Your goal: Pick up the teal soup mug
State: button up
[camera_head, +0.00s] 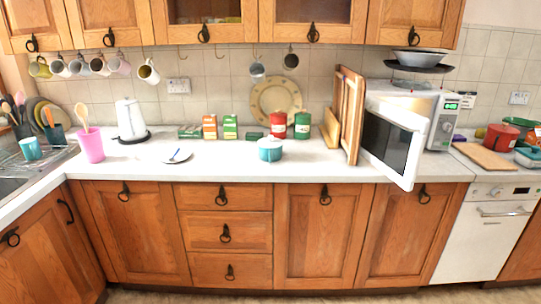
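A squat teal mug-like pot (270,151) with a pale top stands on the white counter, right of the middle and near the front edge. A small knob or handle seems to show at its top. A second teal cup (30,149) stands at the far left by the sink's drainer. I cannot tell for certain which of them is the soup mug. My gripper is not in view.
Red (278,125) and green (302,125) canisters stand just behind the teal pot. A white plate (178,158) with a blue-handled utensil lies to its left. The open microwave door (392,140) juts past the counter edge at right. Counter around the pot's front is clear.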

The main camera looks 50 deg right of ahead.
aim_at(270, 153)
jog(key=z, duration=0.05)
jog(key=i, duration=0.9)
jog(key=u, duration=0.05)
